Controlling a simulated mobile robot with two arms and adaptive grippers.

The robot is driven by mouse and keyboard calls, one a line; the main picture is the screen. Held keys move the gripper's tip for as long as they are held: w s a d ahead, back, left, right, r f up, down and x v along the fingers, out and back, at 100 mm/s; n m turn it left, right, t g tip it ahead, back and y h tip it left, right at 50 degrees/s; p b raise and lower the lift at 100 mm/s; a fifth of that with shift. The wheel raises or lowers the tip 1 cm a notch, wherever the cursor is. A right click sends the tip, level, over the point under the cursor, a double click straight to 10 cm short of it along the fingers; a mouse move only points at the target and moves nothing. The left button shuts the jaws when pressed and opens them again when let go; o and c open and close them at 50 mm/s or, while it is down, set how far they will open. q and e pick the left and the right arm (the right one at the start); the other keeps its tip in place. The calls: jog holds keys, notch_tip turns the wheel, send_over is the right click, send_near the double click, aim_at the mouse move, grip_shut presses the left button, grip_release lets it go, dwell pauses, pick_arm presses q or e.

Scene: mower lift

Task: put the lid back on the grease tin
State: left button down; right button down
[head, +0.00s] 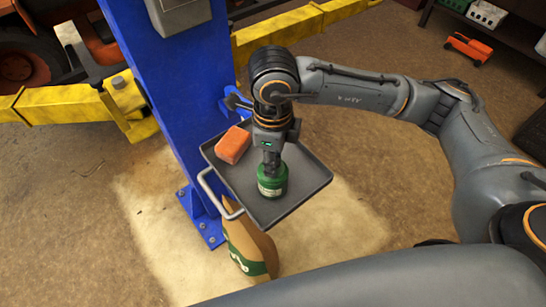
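A green tin (272,188) with a pale label band stands upright on the dark grey tray (305,172), near its middle. My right gripper (270,169) points straight down at the top of the tin, and its fingertips meet or overlap the tin's top in this view. The fingers are small and partly hidden, so I cannot tell whether they are open or shut. I cannot make out a separate lid; the top of the tin is mostly covered by the gripper. My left gripper is not in view.
An orange block (233,145) lies on the tray, left of my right gripper. The tray has a raised rim and a pale handle (212,190) beside the blue lift post (184,90). A brown bag (247,247) stands below. Yellow lift arms (70,107) extend behind.

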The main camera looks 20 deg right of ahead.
jog(key=shift+b, duration=0.45)
dwell(0.5)
jog(key=c, duration=1)
grip_release()
jog(key=shift+o, duration=0.3)
jog(key=o, duration=0.5)
jog(key=shift+c, duration=0.2)
jog(key=shift+r+p, duration=1.55)
jog(key=shift+r, duration=1.9)
